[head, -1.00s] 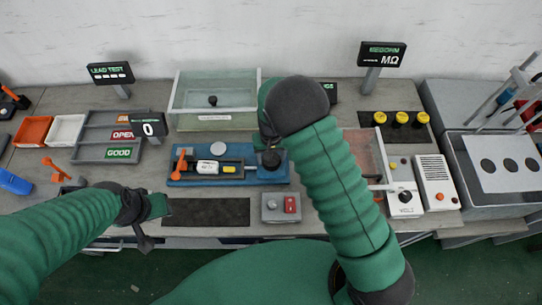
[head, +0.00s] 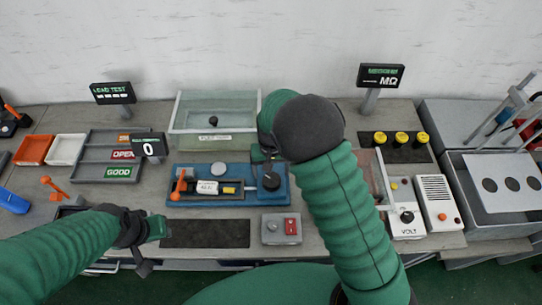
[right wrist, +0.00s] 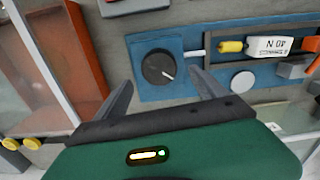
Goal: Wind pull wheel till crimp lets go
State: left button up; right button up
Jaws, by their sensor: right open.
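The blue pull fixture (head: 230,201) lies on the bench in the head view. A yellow crimp (head: 229,189) sits left of the wheel, beside a white block (head: 207,187) marked 40 N. My right gripper (right wrist: 161,80) is open, its fingers on either side of the wheel's picture and apart from it; I cannot judge the height. My left gripper (head: 152,232) hangs at the lower left; its jaws are unclear.
A black mat (head: 205,234) and a switch box (head: 282,229) lie in front of the fixture. A clear tank (head: 213,118) stands behind it. A volt meter (head: 406,217) is to the right. Sorting trays (head: 122,173) and a counter showing 0 (head: 148,148) are to the left.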

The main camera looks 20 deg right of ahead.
aim_at(271, 179)
pick_arm(q)
jog(key=shift+f+b, duration=0.3)
jog(key=shift+f, duration=0.05)
pick_arm(e)
notch_tip(271, 179, up, 12)
jog(key=shift+f, duration=0.2)
pick_arm(q)
jog(key=shift+a, duration=0.1)
pick_arm(e)
jog(key=s+d+f+n+t, duration=0.1)
jog(key=s+d, duration=0.1)
jog(key=s, duration=0.5)
jog(key=s+d+n+t, duration=0.1)
jog(key=s+d, duration=0.2)
jog(key=s, duration=0.5)
jog(key=shift+f+t, duration=0.3)
jog(key=shift+f, duration=0.05)
pick_arm(q)
jog(key=shift+s, duration=0.1)
pick_arm(e)
jog(key=shift+s, duration=0.1)
jog(key=shift+d, duration=0.2)
